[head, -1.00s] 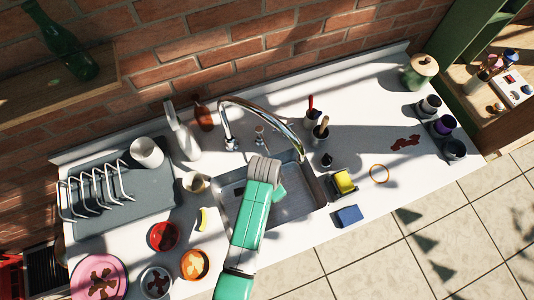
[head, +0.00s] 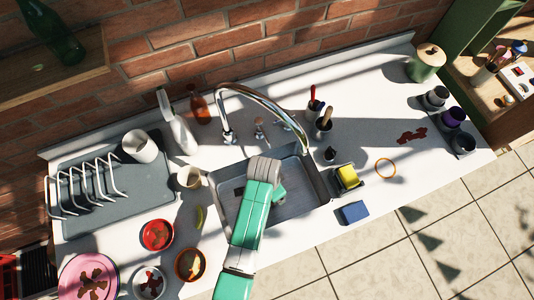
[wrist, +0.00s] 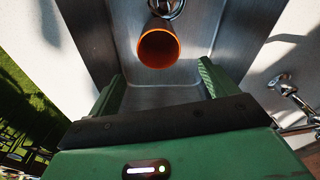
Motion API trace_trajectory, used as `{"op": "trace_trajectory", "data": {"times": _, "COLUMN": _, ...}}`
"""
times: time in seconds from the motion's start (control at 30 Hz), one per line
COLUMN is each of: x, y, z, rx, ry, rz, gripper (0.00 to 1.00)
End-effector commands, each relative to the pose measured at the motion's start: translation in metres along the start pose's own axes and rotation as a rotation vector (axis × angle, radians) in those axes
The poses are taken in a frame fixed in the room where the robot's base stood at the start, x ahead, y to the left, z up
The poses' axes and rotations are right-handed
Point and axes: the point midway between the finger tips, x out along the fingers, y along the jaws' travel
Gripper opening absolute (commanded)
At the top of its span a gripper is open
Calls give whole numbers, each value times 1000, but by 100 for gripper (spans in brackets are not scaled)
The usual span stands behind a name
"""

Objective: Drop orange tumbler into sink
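The orange tumbler (wrist: 160,47) shows in the wrist view inside the grey metal sink (wrist: 165,97), its round open mouth turned towards the camera. It is beyond my fingertips, close to a round metal ring like a drain. I cannot tell whether it touches the sink floor. My gripper (wrist: 161,70) is open, its two green fingers wide apart with nothing between them. In the head view my arm reaches over the sink (head: 298,203), and the tumbler is hidden there.
A tall curved tap (head: 262,93) arches behind my wrist. A yellow block (head: 348,176) and a blue sponge (head: 354,212) lie right of the sink.

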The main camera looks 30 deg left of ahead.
Motion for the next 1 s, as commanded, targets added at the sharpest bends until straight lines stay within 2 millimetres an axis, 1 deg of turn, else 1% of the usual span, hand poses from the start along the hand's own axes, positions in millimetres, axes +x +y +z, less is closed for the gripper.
{"op": "trace_trajectory", "data": {"times": 0.1, "x": 0, "y": 0, "z": 0, "rx": 0, "ry": 0, "rz": 0, "gripper": 85}}
{"op": "trace_trajectory", "data": {"times": 0.17, "x": -5, "y": 0, "z": 0, "rx": 0, "ry": 1, "rz": 0, "gripper": 85}}
{"op": "trace_trajectory", "data": {"times": 0.27, "x": -23, "y": 0, "z": -1, "rx": 0, "ry": 3, "rz": -2, "gripper": 85}}
{"op": "trace_trajectory", "data": {"times": 0.4, "x": -52, "y": -1, "z": -1, "rx": 0, "ry": 3, "rz": -3, "gripper": 85}}
{"op": "trace_trajectory", "data": {"times": 0.53, "x": -70, "y": 0, "z": -1, "rx": 0, "ry": 2, "rz": -1, "gripper": 85}}
{"op": "trace_trajectory", "data": {"times": 0.7, "x": -78, "y": 0, "z": 0, "rx": 0, "ry": 0, "rz": 0, "gripper": 85}}
{"op": "trace_trajectory", "data": {"times": 1.0, "x": -78, "y": 0, "z": 0, "rx": 0, "ry": 0, "rz": 0, "gripper": 85}}
